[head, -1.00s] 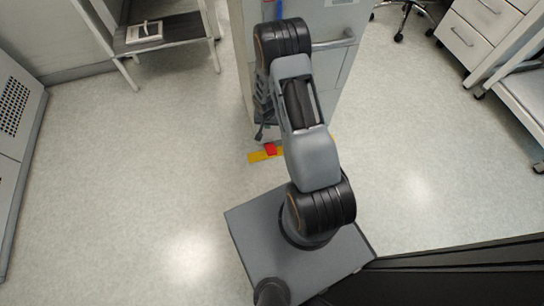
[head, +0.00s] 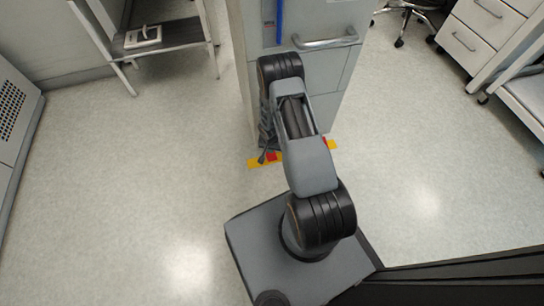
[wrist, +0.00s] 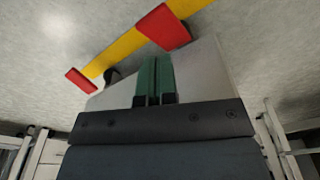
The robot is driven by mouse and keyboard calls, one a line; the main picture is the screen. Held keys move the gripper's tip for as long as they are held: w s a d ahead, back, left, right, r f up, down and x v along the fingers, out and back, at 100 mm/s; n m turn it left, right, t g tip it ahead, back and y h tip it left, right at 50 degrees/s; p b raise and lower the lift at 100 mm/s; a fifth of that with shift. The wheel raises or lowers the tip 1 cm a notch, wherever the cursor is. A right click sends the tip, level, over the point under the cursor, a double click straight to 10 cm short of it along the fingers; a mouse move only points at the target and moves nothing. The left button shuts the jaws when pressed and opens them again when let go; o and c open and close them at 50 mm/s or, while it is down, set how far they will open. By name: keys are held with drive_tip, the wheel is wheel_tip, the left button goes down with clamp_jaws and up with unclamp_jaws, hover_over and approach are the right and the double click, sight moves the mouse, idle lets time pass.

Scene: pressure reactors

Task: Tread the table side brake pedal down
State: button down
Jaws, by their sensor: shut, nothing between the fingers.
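Two red pedals sit on a yellow strip (head: 254,163) at the foot of the grey cabinet. In the head view one red pedal (head: 271,157) is at the left, close to my gripper (head: 263,157), and the other (head: 323,143) is at the right, partly behind my arm. In the wrist view the green fingers of my gripper (wrist: 153,62) are shut and empty. Their tips point toward the larger red pedal (wrist: 163,27), and a gap seems to show between them. The smaller red pedal (wrist: 80,80) is farther off at the left.
The cabinet (head: 318,85) with a bar handle (head: 325,41) stands right behind my arm. A small table (head: 165,35) with a white object on it is at the upper left. White drawers (head: 470,40) are at the upper right. The floor on both sides is clear.

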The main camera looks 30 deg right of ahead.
sight(271, 157)
drive_tip(key=shift+w+d+f+b, duration=0.15)
drive_tip(key=shift+f+b, duration=0.65)
drive_tip(key=shift+f, duration=0.9)
drive_tip(key=shift+w+d+f+b, duration=0.1)
drive_tip(key=shift+f+b, duration=0.7)
drive_tip(key=shift+f, duration=0.85)
